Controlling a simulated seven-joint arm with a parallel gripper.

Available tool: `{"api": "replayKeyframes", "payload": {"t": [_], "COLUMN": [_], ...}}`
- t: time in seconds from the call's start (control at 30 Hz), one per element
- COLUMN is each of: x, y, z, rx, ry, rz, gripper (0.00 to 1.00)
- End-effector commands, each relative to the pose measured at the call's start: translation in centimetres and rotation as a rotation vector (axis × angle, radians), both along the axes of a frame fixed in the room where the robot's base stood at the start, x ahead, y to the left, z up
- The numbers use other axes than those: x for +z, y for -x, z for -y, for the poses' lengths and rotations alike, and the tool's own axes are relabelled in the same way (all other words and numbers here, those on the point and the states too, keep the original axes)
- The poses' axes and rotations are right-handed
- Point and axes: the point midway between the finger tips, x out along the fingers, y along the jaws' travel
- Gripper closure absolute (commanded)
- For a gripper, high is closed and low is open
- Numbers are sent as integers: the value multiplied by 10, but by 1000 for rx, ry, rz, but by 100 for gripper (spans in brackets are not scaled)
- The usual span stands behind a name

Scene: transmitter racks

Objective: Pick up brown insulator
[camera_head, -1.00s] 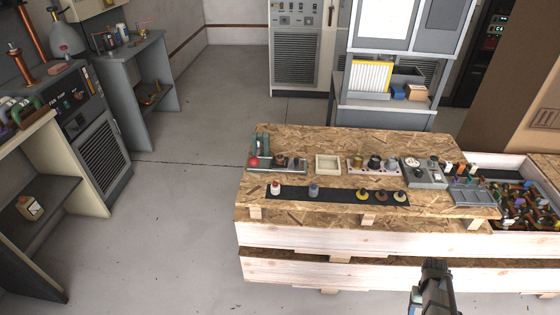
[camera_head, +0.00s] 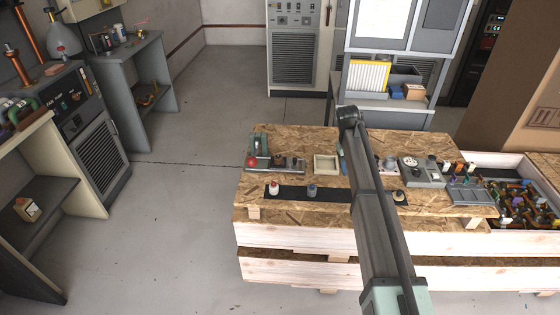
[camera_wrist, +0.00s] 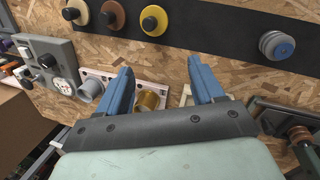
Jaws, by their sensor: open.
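In the wrist view the brown insulator (camera_wrist: 113,14) is a brown disc with a dark knob. It sits on the black strip (camera_wrist: 215,28) at the top, between a cream disc (camera_wrist: 75,12) on its left and a yellow disc (camera_wrist: 154,20) on its right. My gripper (camera_wrist: 162,72) is open, its two blue fingers apart with nothing held. The brown insulator lies up and left of the fingertips, outside the jaws. In the head view my arm hides it; the cream disc (camera_head: 399,197) shows just right of the arm.
A blue-topped grey piece (camera_wrist: 277,45) stands farther right on the strip. A gold cylinder (camera_wrist: 148,100) and a grey cup (camera_wrist: 90,90) stand near my fingers. A grey panel with knobs (camera_wrist: 45,62) is at left. Bare chipboard (camera_wrist: 225,75) lies around the strip.

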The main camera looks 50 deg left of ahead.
Motion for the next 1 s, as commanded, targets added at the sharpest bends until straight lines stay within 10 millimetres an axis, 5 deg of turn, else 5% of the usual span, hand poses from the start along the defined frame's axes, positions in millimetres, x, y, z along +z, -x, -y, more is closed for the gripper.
{"api": "replayKeyframes", "payload": {"t": [0.03,0.2,0.4,0.67,1.0], "x": [11,43,70,71,21], "y": [5,51,97,114,114], "z": [-52,-172,-254,-274,-272], "rx": [44,167,261,289,287], "ry": [-26,-98,-147,-162,-160], "rz": [-22,-106,-171,-193,-193], "gripper": [33,33,33,33,33]}}
